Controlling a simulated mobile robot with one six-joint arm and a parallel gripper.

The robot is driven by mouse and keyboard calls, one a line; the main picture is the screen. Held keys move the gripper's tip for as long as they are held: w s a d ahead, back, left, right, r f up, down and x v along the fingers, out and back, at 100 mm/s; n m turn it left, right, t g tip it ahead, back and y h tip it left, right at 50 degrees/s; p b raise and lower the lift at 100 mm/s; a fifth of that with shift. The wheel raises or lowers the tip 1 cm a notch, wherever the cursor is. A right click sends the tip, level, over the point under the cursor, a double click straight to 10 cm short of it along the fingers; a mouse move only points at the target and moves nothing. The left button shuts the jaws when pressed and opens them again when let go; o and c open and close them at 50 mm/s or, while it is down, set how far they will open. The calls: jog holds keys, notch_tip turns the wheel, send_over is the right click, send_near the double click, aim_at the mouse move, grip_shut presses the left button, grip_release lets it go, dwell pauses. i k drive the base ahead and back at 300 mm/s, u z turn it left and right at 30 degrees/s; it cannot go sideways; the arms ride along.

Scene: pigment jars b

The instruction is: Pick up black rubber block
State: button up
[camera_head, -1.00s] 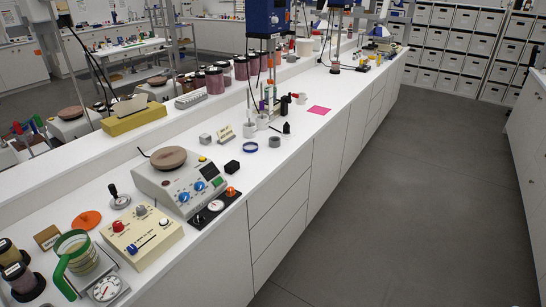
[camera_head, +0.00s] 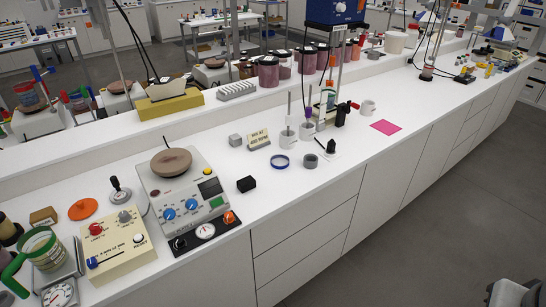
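The black rubber block (camera_head: 246,184) is a small black cuboid lying on the white countertop. It sits just right of the cream instrument with blue knobs, apart from it, with bare counter in front and to its right. My gripper is not clearly shown; a grey and dark part at the bottom right corner may belong to my arm, but no fingertips show.
The cream hotplate (camera_head: 183,190) stands left of the block. A blue ring (camera_head: 280,162), a grey ring (camera_head: 310,160) and a small label stand (camera_head: 259,139) lie behind and right. Free floor lies in front.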

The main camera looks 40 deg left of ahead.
aim_at(248, 183)
jog(key=u, duration=0.7)
jog(key=i, duration=1.1)
jog(key=u, duration=0.85)
jog(key=i, duration=0.3)
jog(key=u, duration=0.15)
jog(key=k, duration=0.75)
jog(key=u, duration=0.2)
jog(key=i, duration=0.75)
jog(key=z, duration=0.05)
